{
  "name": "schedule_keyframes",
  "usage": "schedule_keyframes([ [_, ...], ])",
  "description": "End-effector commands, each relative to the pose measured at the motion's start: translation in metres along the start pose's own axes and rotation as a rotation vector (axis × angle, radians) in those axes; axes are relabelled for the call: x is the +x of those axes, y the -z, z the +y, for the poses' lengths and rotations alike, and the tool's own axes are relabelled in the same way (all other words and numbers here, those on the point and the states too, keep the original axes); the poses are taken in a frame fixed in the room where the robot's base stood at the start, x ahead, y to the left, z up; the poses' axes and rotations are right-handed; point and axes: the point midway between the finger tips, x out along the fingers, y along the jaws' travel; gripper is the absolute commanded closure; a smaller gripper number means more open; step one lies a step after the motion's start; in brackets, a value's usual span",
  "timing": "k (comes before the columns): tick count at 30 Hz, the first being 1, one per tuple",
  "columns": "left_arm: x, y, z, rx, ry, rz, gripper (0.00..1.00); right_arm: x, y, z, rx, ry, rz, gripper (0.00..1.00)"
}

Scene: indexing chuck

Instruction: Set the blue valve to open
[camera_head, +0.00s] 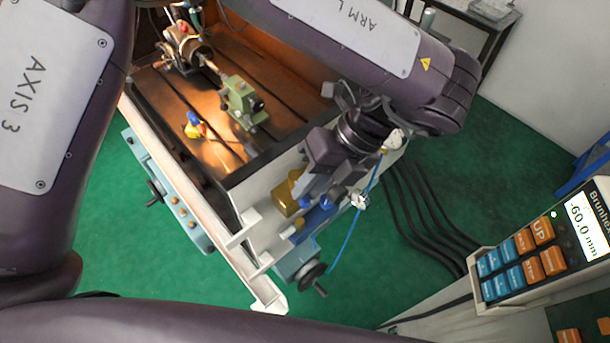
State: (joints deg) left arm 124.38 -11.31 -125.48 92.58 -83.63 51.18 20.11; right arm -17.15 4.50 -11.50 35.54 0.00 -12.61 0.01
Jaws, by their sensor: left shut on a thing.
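A blue hose (346,238) hangs close to the right of the valve. My right gripper is not in view.
The machine table (170,92) carries an indexing chuck (187,50), a green tailstock (240,101) and a small yellow, red and blue item (195,127). A handwheel (312,275) sits below the valve. A control box (545,240) reading -60.0 mm stands at right. Black cables cross the green floor.

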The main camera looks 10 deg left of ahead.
Motion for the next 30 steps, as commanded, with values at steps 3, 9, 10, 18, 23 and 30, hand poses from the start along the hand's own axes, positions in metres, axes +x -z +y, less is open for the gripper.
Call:
schedule_keyframes([
  [3, -0.005, -0.002, -0.002, -0.085, 0.002, 0.060, 1.00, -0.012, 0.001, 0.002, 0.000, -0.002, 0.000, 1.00],
  [9, -0.007, -0.006, -0.007, -0.203, 0.002, 0.137, 1.00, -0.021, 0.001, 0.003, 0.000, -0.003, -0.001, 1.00],
  [10, -0.007, -0.006, -0.007, -0.216, 0.001, 0.146, 1.00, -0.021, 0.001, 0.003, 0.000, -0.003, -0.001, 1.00],
  [18, -0.008, -0.009, -0.011, -0.304, 0.001, 0.204, 1.00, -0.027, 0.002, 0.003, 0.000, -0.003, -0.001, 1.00],
  [23, -0.009, -0.010, -0.011, -0.325, 0.002, 0.217, 1.00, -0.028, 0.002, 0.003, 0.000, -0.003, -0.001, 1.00],
  [30, -0.009, -0.010, -0.012, -0.331, 0.002, 0.220, 1.00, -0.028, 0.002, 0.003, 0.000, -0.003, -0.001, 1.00],
])
